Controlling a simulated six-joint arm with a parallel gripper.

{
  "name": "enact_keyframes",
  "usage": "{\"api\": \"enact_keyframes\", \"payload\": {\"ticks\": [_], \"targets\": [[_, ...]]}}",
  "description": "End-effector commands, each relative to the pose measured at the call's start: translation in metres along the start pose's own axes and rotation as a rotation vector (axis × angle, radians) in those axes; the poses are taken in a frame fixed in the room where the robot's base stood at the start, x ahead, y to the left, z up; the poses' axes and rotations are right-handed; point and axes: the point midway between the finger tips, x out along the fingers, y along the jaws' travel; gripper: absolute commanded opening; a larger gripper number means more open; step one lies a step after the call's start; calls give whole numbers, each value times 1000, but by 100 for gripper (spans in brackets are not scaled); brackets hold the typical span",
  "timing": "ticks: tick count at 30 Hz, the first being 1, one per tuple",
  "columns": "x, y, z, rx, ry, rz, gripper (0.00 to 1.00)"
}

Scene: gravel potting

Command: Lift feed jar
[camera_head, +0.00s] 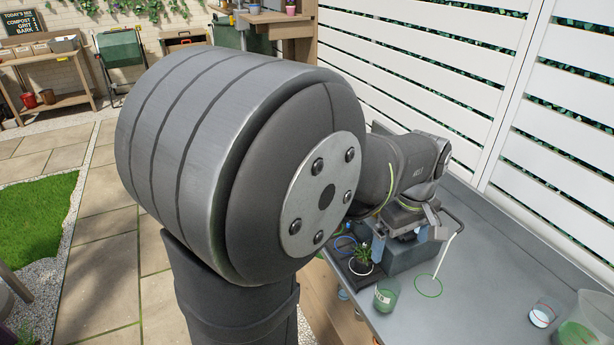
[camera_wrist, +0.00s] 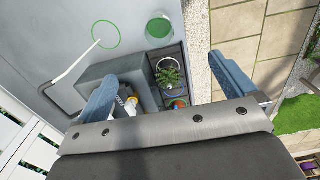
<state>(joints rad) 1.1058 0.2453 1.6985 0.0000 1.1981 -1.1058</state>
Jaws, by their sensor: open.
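A green jar (camera_head: 387,295) with a pale label stands on the grey bench near its front edge; its lettering is too small to read. I take it as the feed jar. It also shows in the wrist view (camera_wrist: 158,29), beyond the fingertips. My gripper (camera_head: 410,238) is over the bench, behind the jar in the head view. In the wrist view my gripper (camera_wrist: 163,68) has its two blue fingers wide apart, with nothing held between them. The jar is apart from the fingers.
A dark tray (camera_wrist: 184,61) holds a potted plant (camera_wrist: 168,76) beside a grey block (camera_wrist: 105,70). A green ring (camera_head: 428,286) marks bare bench below a thin curved tube (camera_head: 447,252). A small white-filled cup (camera_head: 543,314) and a clear green container (camera_head: 587,325) stand at right.

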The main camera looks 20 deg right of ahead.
Motion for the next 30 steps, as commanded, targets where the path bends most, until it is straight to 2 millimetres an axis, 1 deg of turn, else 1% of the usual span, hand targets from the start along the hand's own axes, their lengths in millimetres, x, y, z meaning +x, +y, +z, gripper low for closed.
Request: {"api": "enact_keyframes", "payload": {"ticks": [3, 5, 6, 7, 14, 17, 20, 23, 30], "targets": [[0, 0, 0, 0, 0, 0, 100], [0, 0, 0, 0, 0, 0, 88], [0, 0, 0, 0, 0, 0, 80], [0, 0, 0, 0, 0, 0, 78], [0, 0, 0, 1, 0, 0, 78], [1, -1, 0, 27, 2, 9, 78], [3, -5, 2, 119, 8, 37, 78], [7, -12, 4, 276, 26, 83, 78], [18, -29, 10, 727, 131, 195, 78]]}}
